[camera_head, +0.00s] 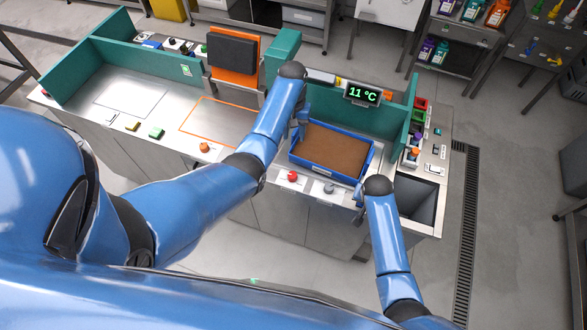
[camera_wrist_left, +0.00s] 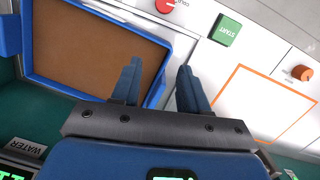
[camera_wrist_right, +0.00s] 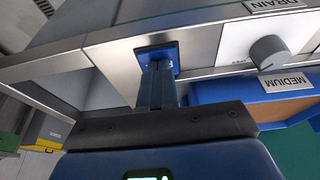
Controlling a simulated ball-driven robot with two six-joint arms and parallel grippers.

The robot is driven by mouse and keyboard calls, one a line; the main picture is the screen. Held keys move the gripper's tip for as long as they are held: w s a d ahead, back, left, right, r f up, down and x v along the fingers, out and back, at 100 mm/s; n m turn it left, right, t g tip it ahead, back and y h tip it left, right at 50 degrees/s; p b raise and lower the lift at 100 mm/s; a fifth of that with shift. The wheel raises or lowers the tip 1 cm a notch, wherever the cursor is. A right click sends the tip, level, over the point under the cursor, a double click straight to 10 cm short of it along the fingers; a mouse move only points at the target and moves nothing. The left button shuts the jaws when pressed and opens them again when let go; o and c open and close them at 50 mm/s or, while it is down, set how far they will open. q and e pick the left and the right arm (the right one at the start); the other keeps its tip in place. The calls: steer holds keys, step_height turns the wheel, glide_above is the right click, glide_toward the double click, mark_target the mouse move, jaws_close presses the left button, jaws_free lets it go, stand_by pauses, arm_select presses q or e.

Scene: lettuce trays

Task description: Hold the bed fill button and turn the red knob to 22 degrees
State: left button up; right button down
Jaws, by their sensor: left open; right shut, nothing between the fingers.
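The red knob (camera_head: 292,176) stands on the front counter edge before the blue-rimmed bed tray (camera_head: 318,172). It also shows at the top of the left wrist view (camera_wrist_left: 166,6), cut by the edge; its pointer angle is not readable. A display (camera_head: 361,94) reads 11 °C. My left gripper (camera_head: 298,130) is open and empty beside the tray's left side, apart from the knob. My right gripper (camera_wrist_right: 157,68) is shut with its tips at a blue square button (camera_wrist_right: 171,49), seemingly touching it. The button's label is hidden; whether it is pressed in, I cannot tell.
A grey knob (camera_head: 329,188) is right of the red one, with a MEDIUM label (camera_wrist_right: 287,81) near it. A green START button (camera_wrist_left: 226,30) and an orange knob (camera_head: 204,147) lie to the left. A dark open bin (camera_head: 416,199) is at right.

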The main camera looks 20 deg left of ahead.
mark_target(292, 175)
arm_select(q)
steer(key=s+f, duration=0.2)
steer(key=f, duration=0.2)
steer(key=s+d+f+n+g, duration=0.1)
steer(key=s+f, duration=0.1)
steer(key=f, duration=0.2)
steer(key=s+d+f+g, duration=0.1)
steer(key=s+f, duration=0.2)
steer(key=f, duration=0.1)
steer(key=shift+s+n+h, duration=0.1)
steer(key=shift+n+h, duration=0.3)
steer(key=c, duration=0.7)
